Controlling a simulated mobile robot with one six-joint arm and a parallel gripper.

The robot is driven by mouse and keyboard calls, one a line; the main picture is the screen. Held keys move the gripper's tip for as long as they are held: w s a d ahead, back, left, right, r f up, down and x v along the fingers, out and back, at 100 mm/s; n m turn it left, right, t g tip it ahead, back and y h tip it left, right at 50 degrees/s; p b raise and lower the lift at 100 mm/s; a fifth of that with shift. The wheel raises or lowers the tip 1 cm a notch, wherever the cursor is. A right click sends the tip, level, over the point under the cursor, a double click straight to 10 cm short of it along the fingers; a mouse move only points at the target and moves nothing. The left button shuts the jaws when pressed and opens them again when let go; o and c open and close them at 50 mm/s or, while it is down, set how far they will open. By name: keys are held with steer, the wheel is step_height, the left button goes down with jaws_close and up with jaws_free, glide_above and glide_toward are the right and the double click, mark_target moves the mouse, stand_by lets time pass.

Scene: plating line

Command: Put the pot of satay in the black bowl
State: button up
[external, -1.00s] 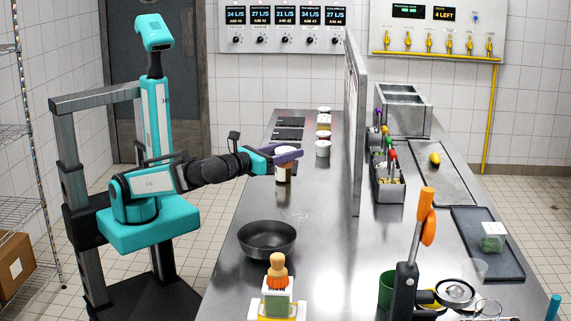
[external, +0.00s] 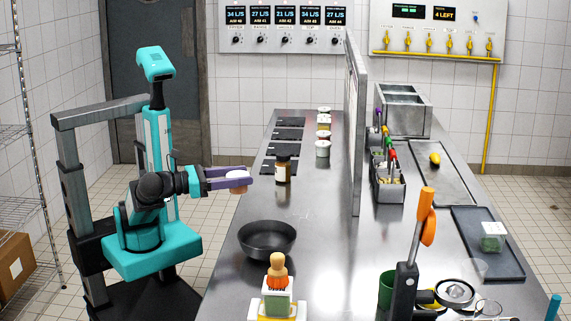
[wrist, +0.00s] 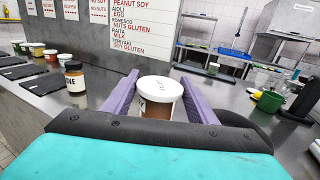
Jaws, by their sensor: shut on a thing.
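My gripper (external: 243,180) is shut on a small pot with a white lid and brown contents. The pot (wrist: 158,98) stands upright between the purple fingers in the wrist view; its lid writing is too small to read. In the external view the held pot (external: 237,186) is partly hidden by a finger, in the air by the counter's left edge. The black bowl (external: 267,239) sits on the counter nearer the camera, below and right of my gripper, and looks empty. At the right of the wrist view a finger partly hides a dark shape, perhaps the bowl.
A dark-lidded jar (external: 283,168) stands on the counter near my gripper. More pots (external: 323,148) and dark mats (external: 289,134) lie farther back. A tall divider (external: 355,130) runs along the counter. A brush (external: 278,275) stands in front of the bowl.

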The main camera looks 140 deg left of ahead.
steer(key=d+f+m+t+h+b, duration=0.1)
steer(key=d+f+t+b, duration=0.1)
steer(key=d+b, duration=0.2)
steer(key=d, duration=0.3)
steer(key=shift+s+f+m+t, duration=0.15)
steer(key=shift+f+m+t, duration=0.15)
steer(key=shift+f+m, duration=0.1)
steer(key=shift+r, duration=0.1)
steer(key=w+p, duration=0.8)
steer(key=p, duration=0.3)
steer(key=shift+w+a+f+p, duration=0.2)
steer(key=shift+w+a+p, duration=0.05)
steer(key=shift+p, duration=0.05)
steer(key=w+p, duration=0.2)
steer(key=p, duration=0.7)
steer(key=shift+a+f, duration=0.1)
steer(key=shift+f, duration=0.05)
steer(key=w+p, duration=0.2)
steer(key=p, duration=0.3)
steer(key=shift+p, duration=0.35)
steer(key=p, duration=0.3)
steer(key=shift+w+a+f, duration=0.1)
steer(key=shift+w, duration=0.3)
